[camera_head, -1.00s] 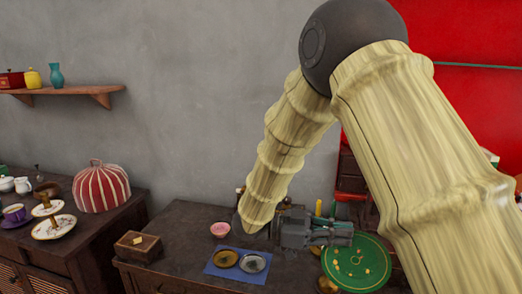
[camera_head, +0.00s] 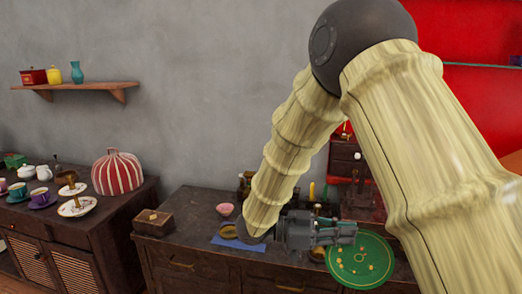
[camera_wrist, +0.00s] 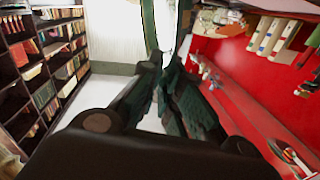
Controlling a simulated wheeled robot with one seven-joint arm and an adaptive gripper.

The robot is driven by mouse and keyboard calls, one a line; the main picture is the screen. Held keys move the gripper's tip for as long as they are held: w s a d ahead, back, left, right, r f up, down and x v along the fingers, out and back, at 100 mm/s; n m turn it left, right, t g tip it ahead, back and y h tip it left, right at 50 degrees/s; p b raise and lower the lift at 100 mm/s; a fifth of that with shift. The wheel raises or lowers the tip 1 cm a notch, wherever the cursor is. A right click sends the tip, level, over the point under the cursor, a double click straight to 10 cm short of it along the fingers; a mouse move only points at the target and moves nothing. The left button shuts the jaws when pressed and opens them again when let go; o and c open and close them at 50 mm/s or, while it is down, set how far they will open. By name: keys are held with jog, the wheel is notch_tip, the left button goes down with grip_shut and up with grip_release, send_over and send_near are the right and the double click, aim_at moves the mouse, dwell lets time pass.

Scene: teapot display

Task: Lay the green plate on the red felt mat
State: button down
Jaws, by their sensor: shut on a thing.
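The green plate (camera_head: 352,279) has a thin gold rim and several small orange-gold marks or pieces on its face. It shows at lower right in the head view, its face towards the camera. My gripper (camera_head: 352,234) is shut on its upper left edge. In the wrist view, my gripper's dark fingers (camera_wrist: 162,72) are close together. I cannot tell the plate surely from the other green shapes there. I cannot make out the red felt mat in either view. My arm hides part of the table.
A dark table (camera_head: 187,235) carries a wooden box (camera_head: 153,223), a pink bowl (camera_head: 225,209) and a blue mat (camera_head: 226,243) with a golden dish (camera_head: 229,231). A dark small cabinet (camera_head: 345,165) stands behind the plate. A sideboard (camera_head: 95,235) with crockery and a striped cosy (camera_head: 118,173) is at left.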

jog(key=shift+w+d+n+t, duration=0.3)
jog(key=shift+w+d+r+n+t, duration=0.2)
jog(key=shift+d+n+t, duration=0.3)
jog(key=shift+t, duration=0.3)
jog(key=w+d+f+n+t+y+p, duration=0.1)
jog(key=w+f+n+t+y+p, duration=0.25)
jog(key=w+n+t, duration=0.55)
jog(key=s+a+f+n+t+y+p, duration=0.1)
jog(key=s+a+f+n+t+y, duration=0.1)
jog(key=f+y, duration=0.5)
jog(key=s+a+f+n+t+y, duration=0.2)
jog(key=s+f+n+t+y, duration=0.3)
jog(key=f, duration=0.5)
jog(key=shift+s+a+n+t+y+p, duration=0.35)
jog(key=shift+n+t+y, duration=0.5)
jog(key=shift+y, duration=0.4)
